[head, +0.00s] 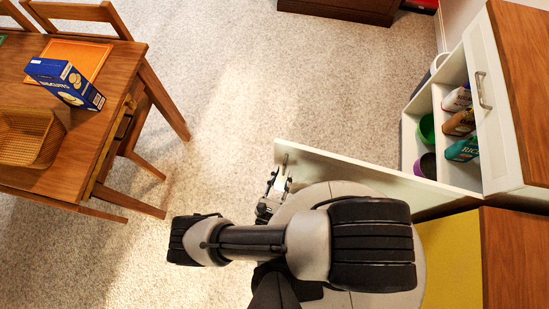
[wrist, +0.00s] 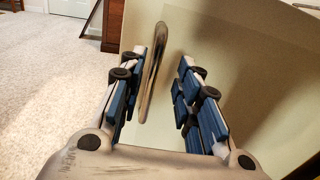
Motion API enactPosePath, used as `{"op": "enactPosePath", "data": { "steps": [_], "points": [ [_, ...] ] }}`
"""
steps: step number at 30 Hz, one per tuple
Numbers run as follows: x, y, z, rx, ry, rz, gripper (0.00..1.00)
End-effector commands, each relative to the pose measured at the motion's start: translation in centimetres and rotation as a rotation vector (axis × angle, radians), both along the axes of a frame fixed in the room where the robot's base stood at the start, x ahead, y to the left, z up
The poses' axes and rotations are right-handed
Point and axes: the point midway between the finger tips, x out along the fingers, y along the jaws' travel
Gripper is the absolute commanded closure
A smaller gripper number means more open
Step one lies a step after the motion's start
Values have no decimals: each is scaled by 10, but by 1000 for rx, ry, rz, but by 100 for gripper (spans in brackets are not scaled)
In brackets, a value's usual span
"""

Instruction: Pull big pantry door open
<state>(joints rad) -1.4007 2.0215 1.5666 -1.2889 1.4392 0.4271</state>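The big pantry door (head: 345,168) is a pale panel, swung open and standing out from the white hutch (head: 484,95), whose shelves show. Its metal bar handle (head: 285,164) is near the free edge. In the wrist view, the handle (wrist: 153,70) stands upright between the two blue-padded fingers of my gripper (wrist: 163,78), closer to the left finger. The fingers are apart, with a gap on the right side. In the head view, my gripper (head: 269,195) is beside the door's free edge, partly hidden by my arm.
The hutch shelves hold several bottles (head: 460,122), a green bowl (head: 427,128) and a purple bowl (head: 428,165). A wooden table (head: 110,110) with a blue biscuit box (head: 65,82) and basket (head: 30,138) stands left. Open carpet (head: 235,85) lies between.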

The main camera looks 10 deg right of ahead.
Motion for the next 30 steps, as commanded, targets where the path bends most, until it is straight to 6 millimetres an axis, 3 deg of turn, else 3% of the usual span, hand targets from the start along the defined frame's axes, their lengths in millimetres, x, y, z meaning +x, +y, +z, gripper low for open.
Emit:
{"op": "enactPosePath", "data": {
  "steps": [15, 21, 30],
  "points": [
    [-76, 39, 0, 1, 0, 3, 69],
    [-87, 43, 0, 0, 1, -2, 69],
    [-88, 43, 0, 0, 1, -3, 69]
  ]
}}
